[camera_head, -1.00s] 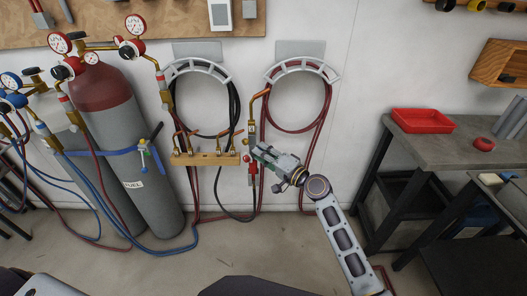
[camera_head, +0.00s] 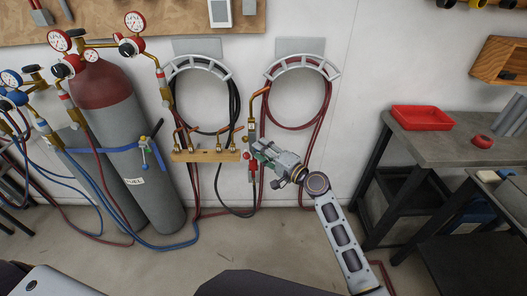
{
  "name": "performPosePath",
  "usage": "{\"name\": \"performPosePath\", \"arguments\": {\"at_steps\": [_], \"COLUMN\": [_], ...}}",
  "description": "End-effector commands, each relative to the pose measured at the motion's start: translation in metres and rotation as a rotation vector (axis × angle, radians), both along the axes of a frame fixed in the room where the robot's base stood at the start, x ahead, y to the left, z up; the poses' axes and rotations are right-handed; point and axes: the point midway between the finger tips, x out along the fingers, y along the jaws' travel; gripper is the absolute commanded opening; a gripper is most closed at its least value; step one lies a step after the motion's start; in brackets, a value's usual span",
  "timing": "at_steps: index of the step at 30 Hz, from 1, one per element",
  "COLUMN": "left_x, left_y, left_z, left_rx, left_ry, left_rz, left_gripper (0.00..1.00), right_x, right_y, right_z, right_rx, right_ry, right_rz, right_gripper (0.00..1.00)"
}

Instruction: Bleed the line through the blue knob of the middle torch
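A wooden rack (camera_head: 205,156) on the wall carries small brass torches (camera_head: 190,138) side by side; a blue knob cannot be made out on any of them. At the rack's right end stands a taller brass torch (camera_head: 251,125) with a bent copper tip and a red lower part (camera_head: 251,168). My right gripper (camera_head: 256,153) reaches in from the lower right, its tips at this torch, close to a small red knob (camera_head: 249,155). Whether it touches, and whether its fingers are open or shut, cannot be told. My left gripper is not in view.
Two gas cylinders (camera_head: 125,165) with gauges (camera_head: 133,22) and a blue strap stand at left. Coiled hoses hang on two wall holders (camera_head: 300,68). Hoses also trail across the floor. A grey workbench (camera_head: 445,148) with a red tray (camera_head: 422,119) stands at right.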

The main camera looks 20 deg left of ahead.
Motion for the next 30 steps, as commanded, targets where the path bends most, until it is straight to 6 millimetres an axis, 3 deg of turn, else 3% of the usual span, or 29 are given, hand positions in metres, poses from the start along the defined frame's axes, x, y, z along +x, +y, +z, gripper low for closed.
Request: {"name": "performPosePath", "arguments": {"at_steps": [16, 30], "left_x": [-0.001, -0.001], "left_y": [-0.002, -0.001], "left_z": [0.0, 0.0], "left_rx": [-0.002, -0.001], "left_ry": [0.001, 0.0], "left_rz": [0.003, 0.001], "left_gripper": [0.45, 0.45], "right_x": [-0.002, -0.026], "right_y": [-0.005, -0.045], "right_z": [0.0, -0.001], "right_rx": [0.0, -0.001], "right_ry": [-0.001, 0.0], "right_rz": [-0.001, 0.0], "right_gripper": [0.45, 0.45]}}
